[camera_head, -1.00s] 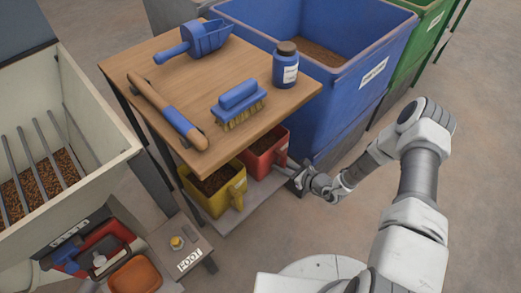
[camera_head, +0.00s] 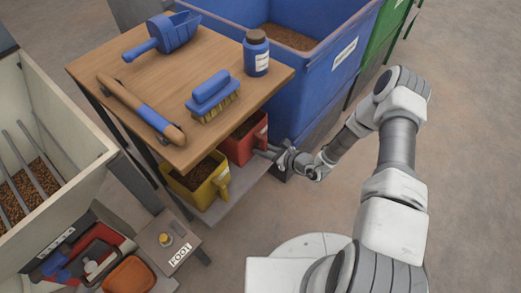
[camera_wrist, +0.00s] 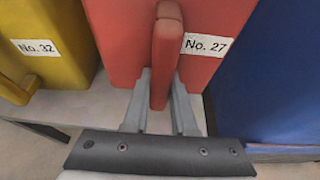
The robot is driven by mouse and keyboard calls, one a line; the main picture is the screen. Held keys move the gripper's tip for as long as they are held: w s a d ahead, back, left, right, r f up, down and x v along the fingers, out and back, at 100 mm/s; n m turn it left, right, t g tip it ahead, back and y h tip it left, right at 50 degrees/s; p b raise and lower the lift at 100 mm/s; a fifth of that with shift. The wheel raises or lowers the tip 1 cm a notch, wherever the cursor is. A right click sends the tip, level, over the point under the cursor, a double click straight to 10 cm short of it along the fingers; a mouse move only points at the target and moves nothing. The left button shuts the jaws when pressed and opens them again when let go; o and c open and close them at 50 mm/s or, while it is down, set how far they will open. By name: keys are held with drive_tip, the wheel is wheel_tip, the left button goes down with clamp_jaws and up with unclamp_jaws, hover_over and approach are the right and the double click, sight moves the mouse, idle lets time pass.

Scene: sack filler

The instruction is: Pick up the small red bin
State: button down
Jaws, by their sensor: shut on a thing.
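The small red bin (camera_head: 243,140) stands on the low shelf under the wooden table, with brown granular material inside. In the wrist view the red bin (camera_wrist: 207,62) shows its label "No. 27" and an upright red handle (camera_wrist: 165,60). My gripper (camera_wrist: 160,98) has one finger on each side of this handle and is shut on it. In the head view my gripper (camera_head: 266,154) reaches in from the right at the bin's front. The bin looks upright and appears to rest on the shelf.
A yellow bin (camera_head: 203,181), labelled "No. 32" in the wrist view, stands just left. The table (camera_head: 150,85) overhangs both bins and bears a blue scoop, a brush and a bottle. A big blue container (camera_head: 310,85) stands close on the right. Floor at right is clear.

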wheel_tip(320, 180, up, 3)
drive_tip(key=shift+w+f+p, duration=0.1)
drive_tip(key=shift+f+p, duration=0.1)
drive_tip(key=shift+p, duration=0.15)
drive_tip(key=s+d+r+p, duration=0.3)
drive_tip(key=d+r, duration=0.3)
drive_tip(key=d, duration=0.5)
drive_tip(key=shift+d, duration=0.15)
